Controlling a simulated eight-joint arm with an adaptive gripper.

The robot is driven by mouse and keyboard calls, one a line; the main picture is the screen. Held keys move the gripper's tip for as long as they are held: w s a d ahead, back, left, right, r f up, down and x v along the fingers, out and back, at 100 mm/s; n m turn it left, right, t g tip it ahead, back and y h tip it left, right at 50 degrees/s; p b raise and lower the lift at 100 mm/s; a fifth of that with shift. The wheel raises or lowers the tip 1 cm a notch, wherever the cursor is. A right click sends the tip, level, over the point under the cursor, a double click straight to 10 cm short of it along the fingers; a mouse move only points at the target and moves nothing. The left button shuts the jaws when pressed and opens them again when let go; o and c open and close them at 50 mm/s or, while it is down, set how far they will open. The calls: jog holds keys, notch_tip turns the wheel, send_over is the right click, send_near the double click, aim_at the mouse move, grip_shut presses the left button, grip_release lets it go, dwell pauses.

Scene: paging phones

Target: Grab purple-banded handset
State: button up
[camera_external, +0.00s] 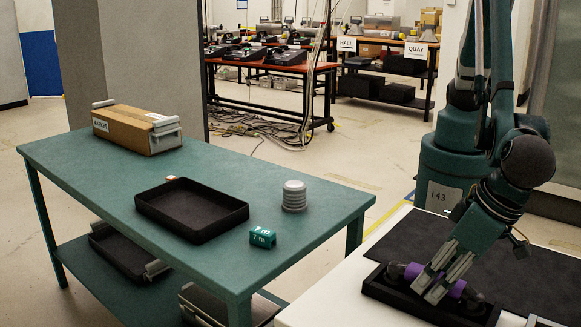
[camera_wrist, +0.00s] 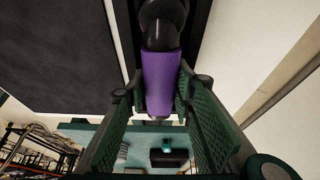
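The purple-banded handset (camera_external: 457,289) lies in a black tray at the lower right in the external view. It has dark rounded ends and a purple middle. My gripper (camera_external: 437,283) reaches down onto its middle, with the fingers over the band. In the wrist view the purple band (camera_wrist: 161,82) runs between the two green finger pads of my gripper (camera_wrist: 161,95). The pads lie against both sides of the band, with no clear gap. Part of the band is hidden by the fingers in the external view.
The black tray (camera_external: 373,288) sits on a white table beside a dark mat (camera_external: 530,262). A green table (camera_external: 110,165) to the left holds an empty black tray (camera_external: 190,232), a grey ribbed cylinder (camera_external: 294,196), a teal block (camera_external: 262,238) and a box marked MARKET (camera_external: 125,132).

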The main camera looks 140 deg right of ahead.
jog(key=shift+c, duration=0.4)
jog(key=c, duration=0.6)
jog(key=shift+r, duration=0.1)
jog(key=shift+r+p, duration=0.4)
jog(key=shift+p, duration=0.05)
jog(key=shift+r+p, duration=0.45)
jog(key=shift+r, duration=4.3)
